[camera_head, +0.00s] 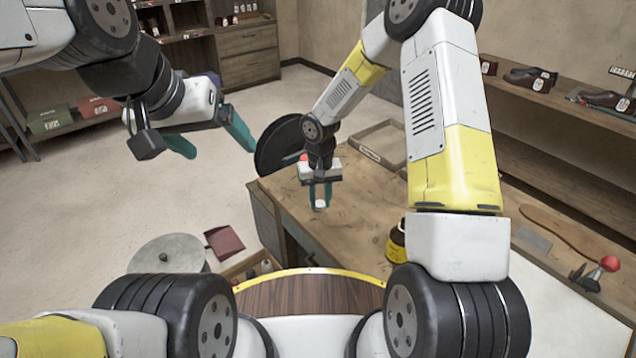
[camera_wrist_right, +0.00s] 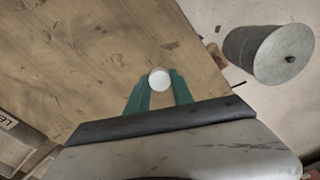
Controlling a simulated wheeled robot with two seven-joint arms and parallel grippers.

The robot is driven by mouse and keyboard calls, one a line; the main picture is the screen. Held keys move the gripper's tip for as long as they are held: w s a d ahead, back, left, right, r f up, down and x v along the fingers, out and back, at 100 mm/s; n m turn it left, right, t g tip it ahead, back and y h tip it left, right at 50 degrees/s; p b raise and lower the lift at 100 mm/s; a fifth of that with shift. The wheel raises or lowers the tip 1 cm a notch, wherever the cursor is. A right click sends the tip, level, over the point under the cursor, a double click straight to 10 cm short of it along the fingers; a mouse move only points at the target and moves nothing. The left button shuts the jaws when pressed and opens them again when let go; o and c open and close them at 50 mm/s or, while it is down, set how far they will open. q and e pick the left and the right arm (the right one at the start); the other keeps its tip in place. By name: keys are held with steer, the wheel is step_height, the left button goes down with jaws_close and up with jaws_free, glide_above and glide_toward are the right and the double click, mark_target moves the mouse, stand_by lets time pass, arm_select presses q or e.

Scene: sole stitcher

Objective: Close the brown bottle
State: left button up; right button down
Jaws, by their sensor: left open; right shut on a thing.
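The brown bottle (camera_head: 397,243), dark with a yellow label, stands on the wooden bench, partly hidden behind my right arm. Its top is too small and dark to tell whether it is open. My right gripper (camera_head: 318,198) is over the bench, left of the bottle and apart from it. It is shut on a small round white cap (camera_head: 320,205), which also shows between the green fingertips in the right wrist view (camera_wrist_right: 159,79). The bottle is not in the wrist view. My left gripper (camera_head: 212,141) is open and empty, off to the left above the floor.
The bench top (camera_head: 350,235) is clear around the right gripper. A wooden tray (camera_head: 382,145) lies at its back. A tool with a red knob (camera_head: 608,264) and a sole-shaped piece (camera_head: 560,228) are at right. A grey round-topped drum (camera_wrist_right: 270,54) stands beside the bench.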

mark_target(320, 203)
steer(key=shift+r, duration=0.6)
step_height(320, 203, up, 2)
steer(key=shift+w+r, duration=0.1)
steer(key=shift+r, duration=0.15)
steer(key=s+a+r, duration=0.1)
steer(key=s, duration=1.5)
steer(key=shift+r, duration=0.1)
steer(key=shift+m, duration=0.5)
steer(key=w+d, duration=0.4)
steer(key=w, duration=0.1)
steer(key=w+d, duration=0.2)
steer(key=shift+w+d+r, duration=0.1)
steer(key=shift+w+r, duration=0.15)
steer(key=shift+r, duration=0.05)
steer(key=shift+m, duration=0.4)
steer(key=w+d, duration=0.1)
steer(key=d, duration=0.1)
steer(key=w+d, duration=0.4)
steer(key=d, duration=0.1)
steer(key=shift+r, duration=0.4)
